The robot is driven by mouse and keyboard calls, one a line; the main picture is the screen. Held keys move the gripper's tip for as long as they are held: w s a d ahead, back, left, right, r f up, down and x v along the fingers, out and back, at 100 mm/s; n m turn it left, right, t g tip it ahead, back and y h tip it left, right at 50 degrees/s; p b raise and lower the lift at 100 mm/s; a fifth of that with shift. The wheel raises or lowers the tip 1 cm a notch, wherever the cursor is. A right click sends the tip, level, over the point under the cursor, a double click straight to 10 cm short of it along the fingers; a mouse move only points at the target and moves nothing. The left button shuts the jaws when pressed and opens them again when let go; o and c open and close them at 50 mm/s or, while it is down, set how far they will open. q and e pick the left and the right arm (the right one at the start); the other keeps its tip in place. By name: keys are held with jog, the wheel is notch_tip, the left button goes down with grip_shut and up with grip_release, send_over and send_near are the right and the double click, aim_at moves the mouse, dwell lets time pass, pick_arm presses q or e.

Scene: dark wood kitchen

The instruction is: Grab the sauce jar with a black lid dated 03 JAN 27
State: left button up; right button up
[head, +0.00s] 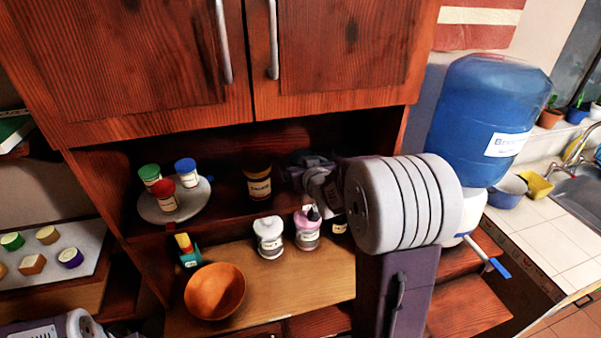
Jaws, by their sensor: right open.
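A dark jar (258,188) with a pale label stands upright on the shelf inside the open cabinet. Its lid looks dark, and any date on it is too small to read. My right gripper (291,172) is open and empty. It reaches into the cabinet from the right, just right of the dark jar and apparently apart from it. Another labelled container (340,226) shows partly below my right wrist; my arm hides its top. My left gripper is out of view; only part of my left arm shows at the bottom left.
A round stand (150,213) holds small jars with green, red and blue lids. A white jar (269,240) and a pink-topped bottle (307,233) stand on the counter beside an orange bowl (214,290). Cabinet doors (330,50) hang above. A blue water jug (485,115) stands right.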

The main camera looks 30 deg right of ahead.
jog(key=shift+w+d+f+p, duration=0.2)
jog(key=shift+w+d, duration=0.05)
jog(key=shift+w, duration=0.2)
jog(key=shift+w+d+f+p, duration=0.15)
jog(key=shift+w+d+f, duration=0.1)
jog(key=shift+w, duration=0.15)
jog(key=shift+w+d+f, duration=0.1)
jog(key=shift+w, duration=0.2)
jog(key=shift+w+f, duration=0.15)
jog(key=shift+w, duration=0.15)
jog(key=shift+s, duration=0.2)
jog(key=c, duration=1.8)
jog(key=shift+c, duration=0.7)
jog(key=shift+w, duration=0.1)
jog(key=shift+r, duration=0.25)
